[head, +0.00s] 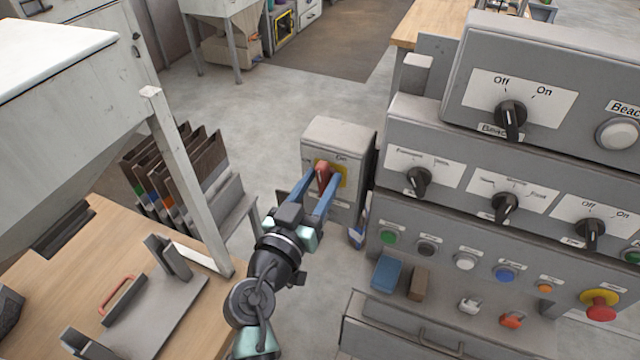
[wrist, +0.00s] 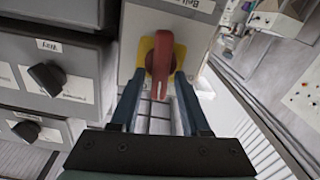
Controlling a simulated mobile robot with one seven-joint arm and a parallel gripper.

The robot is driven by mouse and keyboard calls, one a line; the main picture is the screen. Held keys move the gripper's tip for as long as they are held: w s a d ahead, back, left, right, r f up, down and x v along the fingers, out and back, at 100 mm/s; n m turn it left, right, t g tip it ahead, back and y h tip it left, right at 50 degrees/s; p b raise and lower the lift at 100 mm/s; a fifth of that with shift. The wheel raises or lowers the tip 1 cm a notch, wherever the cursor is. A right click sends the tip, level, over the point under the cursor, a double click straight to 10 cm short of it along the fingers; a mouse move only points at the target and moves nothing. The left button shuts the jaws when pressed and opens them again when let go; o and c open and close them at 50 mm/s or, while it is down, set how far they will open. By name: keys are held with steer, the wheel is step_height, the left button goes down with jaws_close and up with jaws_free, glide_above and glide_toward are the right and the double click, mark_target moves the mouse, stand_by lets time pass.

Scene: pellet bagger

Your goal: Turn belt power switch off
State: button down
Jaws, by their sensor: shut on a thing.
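The belt power switch is a red rotary handle (head: 323,175) on a yellow plate, set on the front of a grey box (head: 343,133) in the middle of the head view. The handle also shows in the wrist view (wrist: 161,62), with part of a "Belt" label on the box above it. My gripper (head: 322,184) reaches the box with its two blue fingers on either side of the handle. In the wrist view, my gripper (wrist: 158,82) is shut on the handle.
A large grey control panel (head: 440,225) with black knobs and coloured buttons stands close to the right of the box. A wooden table (head: 55,275) and a grey hopper (head: 60,80) are on the left. Open floor (head: 265,125) lies behind the box.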

steer(key=n, duration=0.2)
steer(key=n+b, duration=0.1)
steer(key=n, duration=0.1)
steer(key=shift+a+f, duration=0.15)
steer(key=shift+a, duration=0.05)
steer(key=n, duration=0.4)
steer(key=shift+w+a+f+b, duration=0.1)
steer(key=shift+w+b, duration=0.05)
steer(key=shift+b, duration=0.2)
steer(key=shift+a+f+n+p, duration=0.1)
steer(key=shift+f+n+p, duration=0.2)
steer(key=shift+n, duration=1.75)
steer(key=shift+a+f+n+p, duration=0.1)
steer(key=shift+n+p, duration=0.25)
steer(key=shift+n, duration=1.7)
steer(key=c, duration=0.7)
jaws_free()
